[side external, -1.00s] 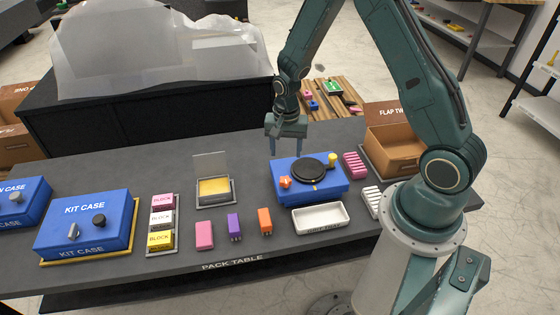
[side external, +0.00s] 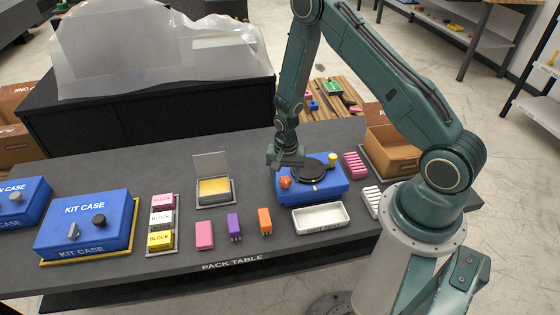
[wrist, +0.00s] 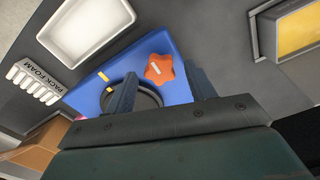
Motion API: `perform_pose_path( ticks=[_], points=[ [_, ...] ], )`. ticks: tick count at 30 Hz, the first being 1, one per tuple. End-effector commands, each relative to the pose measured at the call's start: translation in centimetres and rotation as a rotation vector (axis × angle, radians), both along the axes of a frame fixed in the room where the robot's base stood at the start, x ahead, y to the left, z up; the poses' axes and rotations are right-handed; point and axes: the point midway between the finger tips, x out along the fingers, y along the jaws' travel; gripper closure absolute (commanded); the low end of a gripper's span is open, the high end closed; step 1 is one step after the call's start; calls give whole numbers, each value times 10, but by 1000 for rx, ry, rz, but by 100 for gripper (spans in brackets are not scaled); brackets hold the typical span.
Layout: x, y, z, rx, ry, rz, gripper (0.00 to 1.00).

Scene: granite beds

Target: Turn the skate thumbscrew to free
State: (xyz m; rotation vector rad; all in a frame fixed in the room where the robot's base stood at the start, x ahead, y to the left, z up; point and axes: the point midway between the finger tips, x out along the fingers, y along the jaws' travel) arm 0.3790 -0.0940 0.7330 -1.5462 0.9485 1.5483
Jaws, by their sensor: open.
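The orange star-shaped thumbscrew (side external: 285,182) sits on the left front of the blue fixture (side external: 326,190). In the wrist view the thumbscrew (wrist: 159,67) shows a short white mark on its top. My gripper (side external: 287,164) is above the left part of the fixture, over and slightly behind the thumbscrew. In the wrist view my gripper (wrist: 162,84) is open, with its fingers spread either side of the thumbscrew in the picture. I see no contact with it. My fingers partly hide the black round disc (wrist: 148,98) on the fixture.
A yellow knob (side external: 332,159) stands at the fixture's back right. A white tray (side external: 320,218) lies in front. Orange (side external: 265,221) and purple (side external: 234,226) blocks stand to the front left. An open yellow-lined box (side external: 213,188) is left; bare table lies between.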

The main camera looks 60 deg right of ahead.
Motion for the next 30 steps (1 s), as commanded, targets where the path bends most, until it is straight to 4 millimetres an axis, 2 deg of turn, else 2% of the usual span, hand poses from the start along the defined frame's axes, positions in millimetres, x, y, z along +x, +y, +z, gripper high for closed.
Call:
perform_pose_path(
  ticks=[13, 14, 20, 30],
  points=[
    [0, 0, -7, 0, -1, 0, 45],
    [0, 0, -7, 0, -1, 0, 49],
    [0, 0, -6, 0, -1, 0, 88],
    [0, 0, -6, 0, -1, 25, 90]
  ],
)
